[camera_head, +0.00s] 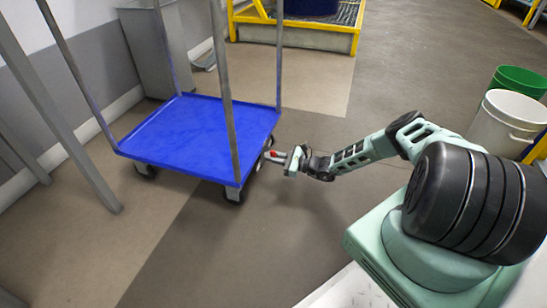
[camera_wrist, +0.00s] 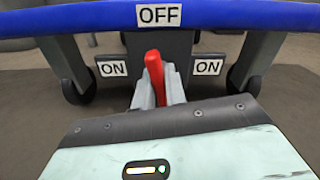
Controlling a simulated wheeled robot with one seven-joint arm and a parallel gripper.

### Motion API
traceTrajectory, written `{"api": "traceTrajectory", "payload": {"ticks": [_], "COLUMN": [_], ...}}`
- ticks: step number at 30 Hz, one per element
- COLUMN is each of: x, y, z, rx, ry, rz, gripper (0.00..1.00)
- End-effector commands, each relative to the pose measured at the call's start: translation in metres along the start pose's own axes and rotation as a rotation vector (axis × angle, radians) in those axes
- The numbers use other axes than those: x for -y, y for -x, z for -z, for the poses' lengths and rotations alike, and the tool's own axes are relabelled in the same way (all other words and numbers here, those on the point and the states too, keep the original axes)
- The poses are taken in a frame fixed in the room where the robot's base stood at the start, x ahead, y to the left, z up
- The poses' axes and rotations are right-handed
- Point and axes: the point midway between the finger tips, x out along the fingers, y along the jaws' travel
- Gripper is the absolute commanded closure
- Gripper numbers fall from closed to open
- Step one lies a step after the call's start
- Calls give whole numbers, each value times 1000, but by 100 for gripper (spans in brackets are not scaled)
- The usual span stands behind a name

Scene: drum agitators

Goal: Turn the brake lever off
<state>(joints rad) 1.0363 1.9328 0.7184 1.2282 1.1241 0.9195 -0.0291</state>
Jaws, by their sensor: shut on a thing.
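The red brake lever (camera_wrist: 154,72) stands nearly upright in the wrist view, below the OFF label (camera_wrist: 159,15) and between two ON labels (camera_wrist: 113,69) (camera_wrist: 207,67). It leans very slightly left. My gripper (camera_wrist: 158,92) is shut on the lever, its grey fingers around the lower part. In the head view my gripper (camera_head: 282,157) reaches the near right side of the blue cart (camera_head: 195,135), low beside a wheel. The lever shows there only as a small red spot (camera_head: 272,153). The lever's base is hidden behind the fingers.
The cart has grey upright posts (camera_head: 225,90) and dark wheels (camera_head: 233,196). A grey bin (camera_head: 158,50) stands behind it by the wall. A green bucket (camera_head: 520,80) and a white bucket (camera_head: 503,125) stand at the right. The floor around my arm is clear.

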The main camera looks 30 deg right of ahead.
Motion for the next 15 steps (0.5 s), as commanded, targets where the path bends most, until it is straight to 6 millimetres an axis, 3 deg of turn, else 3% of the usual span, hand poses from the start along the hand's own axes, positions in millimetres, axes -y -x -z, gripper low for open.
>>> {"api": "traceTrajectory", "payload": {"ticks": [15], "x": [0], "y": [1], "z": [1], "rx": [-3], "ry": [-212], "rz": [1], "gripper": [100]}}
